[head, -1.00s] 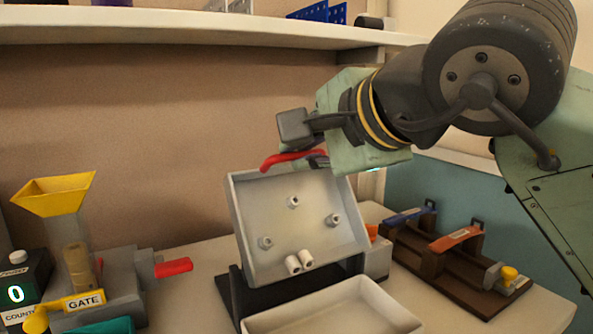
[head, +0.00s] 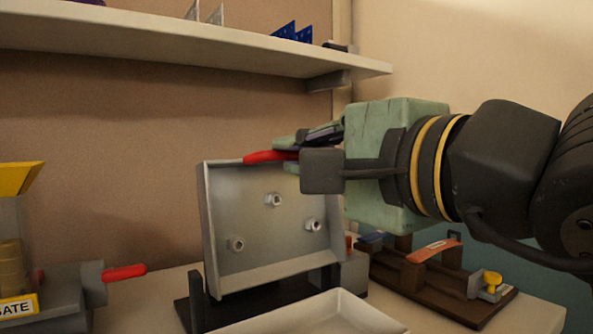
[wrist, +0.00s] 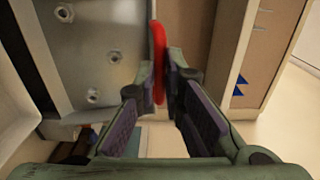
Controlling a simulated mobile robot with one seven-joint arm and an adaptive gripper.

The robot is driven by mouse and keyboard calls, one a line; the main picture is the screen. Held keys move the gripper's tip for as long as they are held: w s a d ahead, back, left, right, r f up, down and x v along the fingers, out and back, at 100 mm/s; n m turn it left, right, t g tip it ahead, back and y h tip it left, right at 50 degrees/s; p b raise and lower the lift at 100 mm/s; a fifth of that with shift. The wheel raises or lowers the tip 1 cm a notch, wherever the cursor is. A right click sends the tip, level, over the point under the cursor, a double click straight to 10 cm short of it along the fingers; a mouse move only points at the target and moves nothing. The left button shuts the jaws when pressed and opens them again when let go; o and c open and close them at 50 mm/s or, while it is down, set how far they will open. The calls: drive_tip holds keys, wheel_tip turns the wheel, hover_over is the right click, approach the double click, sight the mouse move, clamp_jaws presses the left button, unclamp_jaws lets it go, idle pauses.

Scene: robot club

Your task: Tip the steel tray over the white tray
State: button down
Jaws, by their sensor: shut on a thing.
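The steel tray (head: 275,240) stands steeply tilted, nearly upright, on a dark stand, its open side facing me. Three nuts show on its inner face, and they also show in the wrist view on the steel tray (wrist: 100,35). Its red handle (head: 262,157) is at the top edge. My gripper (head: 290,150) is shut on this red handle (wrist: 159,50). The white tray (head: 320,312) lies in front of and below the steel tray's lower lip. Its near part is cut off by the frame; the part in view looks empty.
A shelf (head: 200,45) runs above along the back wall. At left is the gate device with a red handle (head: 125,272) and a yellow funnel (head: 18,177). A brown wooden fixture (head: 420,285) with an orange lever stands at right.

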drive_tip(key=shift+s+d+f+b, duration=0.15)
drive_tip(key=shift+s+d+b, duration=0.05)
drive_tip(key=shift+s+b, duration=0.1)
drive_tip(key=shift+w, duration=0.1)
drive_tip(key=c, duration=1.7)
unclamp_jaws()
drive_tip(key=v, duration=1.2)
drive_tip(key=shift+f, duration=0.25)
